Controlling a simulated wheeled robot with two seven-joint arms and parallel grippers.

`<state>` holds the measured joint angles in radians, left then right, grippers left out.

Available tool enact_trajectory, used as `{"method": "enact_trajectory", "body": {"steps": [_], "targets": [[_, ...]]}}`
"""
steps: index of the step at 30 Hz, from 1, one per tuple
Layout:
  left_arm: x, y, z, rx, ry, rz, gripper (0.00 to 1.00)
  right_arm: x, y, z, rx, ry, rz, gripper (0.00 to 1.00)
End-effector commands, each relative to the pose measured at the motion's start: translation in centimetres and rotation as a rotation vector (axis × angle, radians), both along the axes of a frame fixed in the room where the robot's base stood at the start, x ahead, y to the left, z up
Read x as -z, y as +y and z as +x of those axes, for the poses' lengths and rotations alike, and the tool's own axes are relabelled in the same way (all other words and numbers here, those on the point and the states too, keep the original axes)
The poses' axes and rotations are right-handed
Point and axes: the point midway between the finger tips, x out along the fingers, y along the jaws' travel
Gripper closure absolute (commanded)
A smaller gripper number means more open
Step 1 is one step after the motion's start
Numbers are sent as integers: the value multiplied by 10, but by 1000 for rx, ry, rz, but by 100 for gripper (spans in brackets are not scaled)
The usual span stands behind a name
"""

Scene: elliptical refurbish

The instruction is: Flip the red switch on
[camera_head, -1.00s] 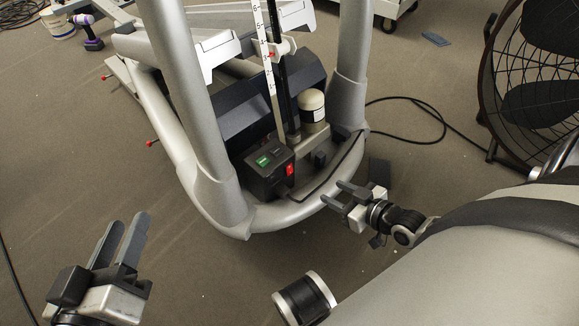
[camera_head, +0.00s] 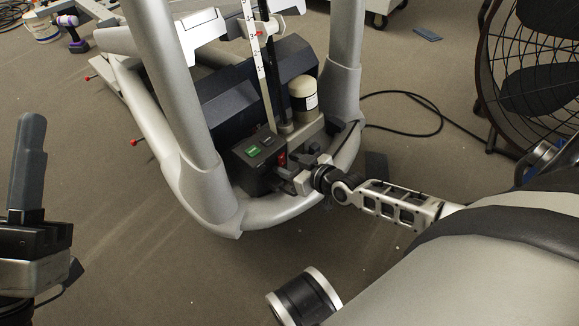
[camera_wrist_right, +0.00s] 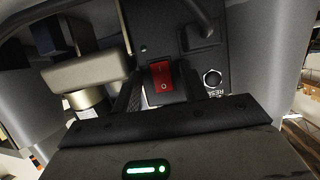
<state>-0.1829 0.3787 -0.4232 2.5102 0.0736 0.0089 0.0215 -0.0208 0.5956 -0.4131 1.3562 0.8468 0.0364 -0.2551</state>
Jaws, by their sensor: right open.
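The red switch (camera_head: 282,159) is on the side of a black box (camera_head: 258,168) low on the elliptical's frame. In the right wrist view the red switch (camera_wrist_right: 161,74) shows a white "O" at its lower end; I cannot tell which way it is tilted. My right gripper (camera_head: 284,172) is at the box with its open fingers close to the switch, partly hiding it. In the right wrist view the switch appears between the fingers; contact is unclear. My left gripper (camera_head: 28,160) is at the left edge, far from the box, its fingers overlapping in view.
The elliptical's grey tubular frame (camera_head: 205,190) curves around the box. A beige cylinder (camera_head: 303,95) stands behind it. A round reset button (camera_wrist_right: 212,78) is beside the switch. A caged fan (camera_head: 530,75) stands at right. Floor in front is clear.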

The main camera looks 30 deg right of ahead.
Motion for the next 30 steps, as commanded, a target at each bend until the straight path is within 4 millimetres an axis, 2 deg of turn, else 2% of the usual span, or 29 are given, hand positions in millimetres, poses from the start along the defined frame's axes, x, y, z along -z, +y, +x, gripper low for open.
{"method": "enact_trajectory", "body": {"steps": [6, 8, 11, 12, 19, 30], "targets": [[-1, 0, 0, 0, -4, 1, 64, 0, 0, 0, -1, 1, 1, 56], [-1, 0, 0, 0, -3, 1, 64, 0, 0, 0, -1, 1, 1, 70], [-1, 0, 0, 0, -3, 1, 64, 0, 0, 0, -1, 0, 1, 98], [-1, 0, 0, 0, -3, 1, 64, 0, 0, 0, -1, 0, 1, 100], [0, 0, -1, 0, -6, 2, 64, 3, 1, 0, 2, -31, 6, 100], [-5, -1, -4, -3, -58, 11, 64, 9, 0, 1, 4, -231, 52, 100]]}}
